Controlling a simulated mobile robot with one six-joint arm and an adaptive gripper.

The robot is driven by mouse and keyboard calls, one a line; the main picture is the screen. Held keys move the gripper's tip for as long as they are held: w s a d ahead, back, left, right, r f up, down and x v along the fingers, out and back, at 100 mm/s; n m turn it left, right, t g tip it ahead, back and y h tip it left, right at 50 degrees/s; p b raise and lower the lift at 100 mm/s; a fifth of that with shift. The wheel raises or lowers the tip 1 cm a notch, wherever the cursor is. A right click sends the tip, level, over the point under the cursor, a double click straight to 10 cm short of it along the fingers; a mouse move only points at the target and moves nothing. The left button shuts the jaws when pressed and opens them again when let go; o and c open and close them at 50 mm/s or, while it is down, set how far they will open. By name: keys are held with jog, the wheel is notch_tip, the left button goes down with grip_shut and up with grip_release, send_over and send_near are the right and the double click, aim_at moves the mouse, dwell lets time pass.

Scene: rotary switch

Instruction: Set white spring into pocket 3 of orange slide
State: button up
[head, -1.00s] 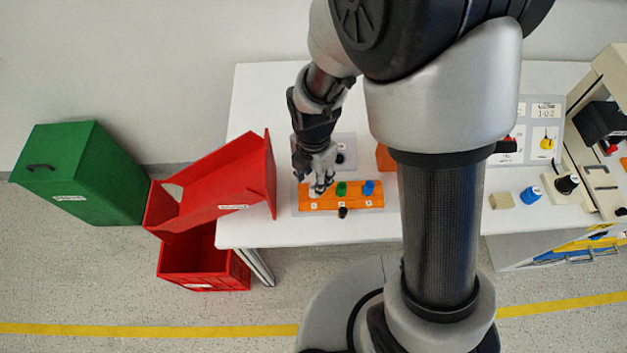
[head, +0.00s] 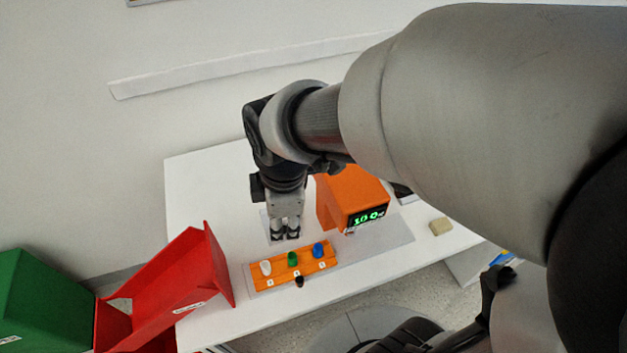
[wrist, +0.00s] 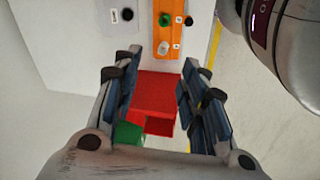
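The orange slide (head: 280,274) lies near the table's front edge. A white piece (head: 265,267), seemingly the white spring, stands upright at its left pocket. A green piece (head: 292,258) is at the middle and a blue piece (head: 318,249) at the right. Small labels sit in front of them; I cannot read their numbers. My gripper (head: 286,236) points down behind the slide, apart from the pieces. In the wrist view my gripper (wrist: 160,63) is open, with nothing between the fingers. The white piece (wrist: 163,48) and green piece (wrist: 164,20) show beyond it; the blue one does not.
An orange box with a lit display (head: 350,200) stands right of my gripper. A black knob (head: 299,281) is at the slide's front. A beige block (head: 440,227) lies at the right.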

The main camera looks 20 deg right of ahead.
jog(key=s+d+r+m+t, duration=0.2)
jog(key=s+d+r+m, duration=0.3)
jog(key=m, duration=1)
jog(key=s+r, duration=0.3)
jog(key=s, duration=0.2)
jog(key=shift+d+t, duration=0.2)
jog(key=shift+t, duration=0.1)
dwell(0.4)
